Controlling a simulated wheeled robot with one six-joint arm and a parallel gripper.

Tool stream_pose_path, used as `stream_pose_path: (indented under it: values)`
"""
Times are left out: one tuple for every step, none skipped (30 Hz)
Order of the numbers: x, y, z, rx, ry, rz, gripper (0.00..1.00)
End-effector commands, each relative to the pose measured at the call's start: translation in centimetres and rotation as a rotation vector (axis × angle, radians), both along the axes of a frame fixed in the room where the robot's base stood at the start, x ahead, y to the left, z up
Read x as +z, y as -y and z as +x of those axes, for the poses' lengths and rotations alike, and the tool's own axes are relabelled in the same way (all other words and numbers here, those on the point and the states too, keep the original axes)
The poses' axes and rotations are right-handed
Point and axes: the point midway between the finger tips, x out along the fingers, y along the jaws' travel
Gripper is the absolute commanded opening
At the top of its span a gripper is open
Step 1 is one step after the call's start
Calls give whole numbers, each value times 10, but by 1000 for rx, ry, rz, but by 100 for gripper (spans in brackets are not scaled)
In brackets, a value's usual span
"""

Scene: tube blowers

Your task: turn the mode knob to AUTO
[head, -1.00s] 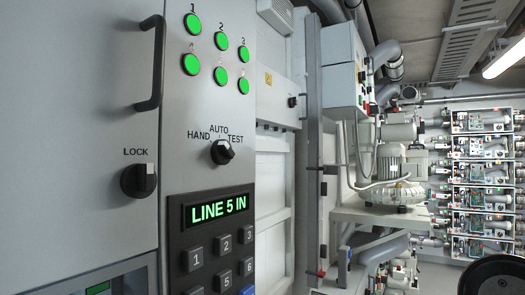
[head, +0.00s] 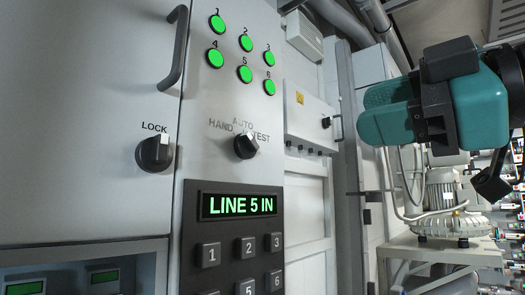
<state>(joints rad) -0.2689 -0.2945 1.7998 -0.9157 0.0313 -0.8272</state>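The mode knob (head: 246,146) is a round black knob on the grey control panel, under the labels HAND, AUTO and TEST. Its pale mark seems to point up and right, toward TEST. The AUTO label (head: 243,122) stands above the knob and looks faint from glare. My arm's teal and black end (head: 435,110) is at the upper right, clear of the panel and well right of the knob. Nothing of mine touches the knob.
The LOCK knob (head: 154,153) is at the left, with a dark bar handle (head: 176,48) above it. Several green lamps (head: 245,74) sit above the mode knob. A LINE 5 IN display (head: 237,205) and keypad (head: 238,252) are below. A blower (head: 440,200) stands at right.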

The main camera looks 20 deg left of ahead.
Motion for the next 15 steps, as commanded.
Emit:
stream_pose_path:
  values:
    - [6, -4, 2, 3, -7, 0, 39]
    - [7, -6, 3, 2, -10, 0, 39]
    - [8, -9, 4, 2, -10, -1, 39]
    - [9, -12, 5, 3, -12, 0, 39]
    - [9, -15, 6, 2, -11, -2, 39]
    - [9, -19, 8, 1, -12, -3, 39]
    - [9, -22, 8, 1, -12, -5, 39]
    - [7, -26, 10, 0, -12, -8, 39]
    - [4, -37, 14, 3, -13, -6, 39]
    - [4, -43, 17, 4, -12, -7, 39]
    - [3, -50, 19, 5, -12, -8, 39]
    - [3, -59, 23, 3, -11, -7, 39]
    - [4, -65, 26, 2, -12, -8, 39]
    - [3, -71, 29, 2, -13, -7, 39]
    - [3, -80, 31, 2, -12, -8, 39]
